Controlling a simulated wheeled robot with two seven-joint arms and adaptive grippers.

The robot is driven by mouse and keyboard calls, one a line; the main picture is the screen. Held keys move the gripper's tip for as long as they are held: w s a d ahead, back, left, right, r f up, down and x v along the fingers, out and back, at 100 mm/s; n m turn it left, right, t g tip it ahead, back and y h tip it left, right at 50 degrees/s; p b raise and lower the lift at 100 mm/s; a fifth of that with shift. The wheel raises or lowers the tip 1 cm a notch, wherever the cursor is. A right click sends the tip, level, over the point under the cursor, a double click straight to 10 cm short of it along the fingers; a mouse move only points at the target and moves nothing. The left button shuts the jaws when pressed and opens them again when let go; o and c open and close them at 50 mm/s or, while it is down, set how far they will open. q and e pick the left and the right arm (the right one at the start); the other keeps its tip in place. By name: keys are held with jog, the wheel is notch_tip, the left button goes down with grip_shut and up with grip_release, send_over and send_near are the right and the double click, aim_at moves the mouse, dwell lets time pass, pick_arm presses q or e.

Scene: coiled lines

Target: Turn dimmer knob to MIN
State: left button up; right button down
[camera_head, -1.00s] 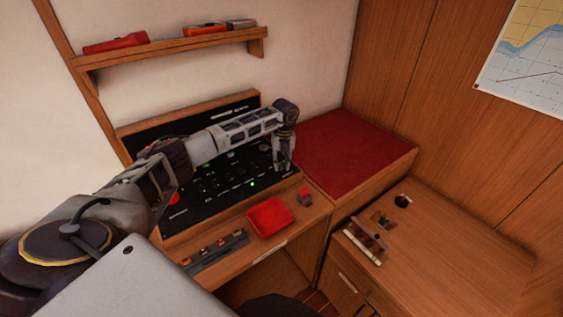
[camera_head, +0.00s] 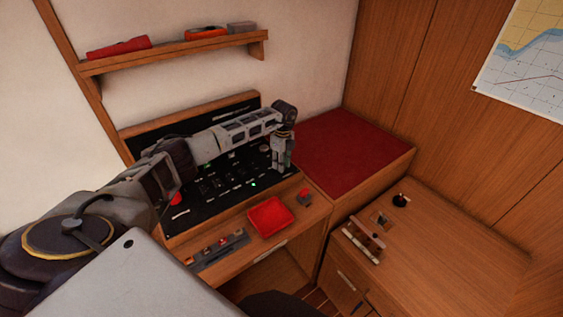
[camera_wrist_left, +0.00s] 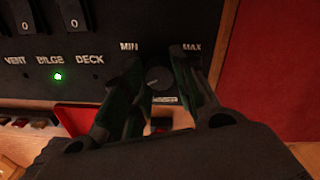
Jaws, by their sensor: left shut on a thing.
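The dimmer knob (camera_wrist_left: 158,78) is a small dark round knob on the black panel (camera_head: 205,195). In the left wrist view the MIN label (camera_wrist_left: 129,47) is up and left of it, and the MAX label (camera_wrist_left: 192,47) is up and right. My left gripper (camera_wrist_left: 161,74) is shut on the knob, with one finger on each side. Its pointer direction is too dark to tell. In the head view my left gripper (camera_head: 281,163) reaches the panel's right end and hides the knob. My right gripper is not in view.
A green light (camera_wrist_left: 58,77) glows under BILGE. A red tray (camera_head: 270,216), a small red-topped item (camera_head: 304,195) and a strip of small parts (camera_head: 217,249) lie on the desk in front. A shelf (camera_head: 175,53) hangs above. A red-topped surface (camera_head: 352,150) adjoins on the right.

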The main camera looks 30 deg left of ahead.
pick_arm(q)
jog(key=shift+n, duration=0.3)
jog(key=o, duration=1.1)
jog(key=shift+c, duration=0.2)
notch_tip(320, 180, up, 12)
jog(key=shift+w, duration=0.35)
dwell(0.6)
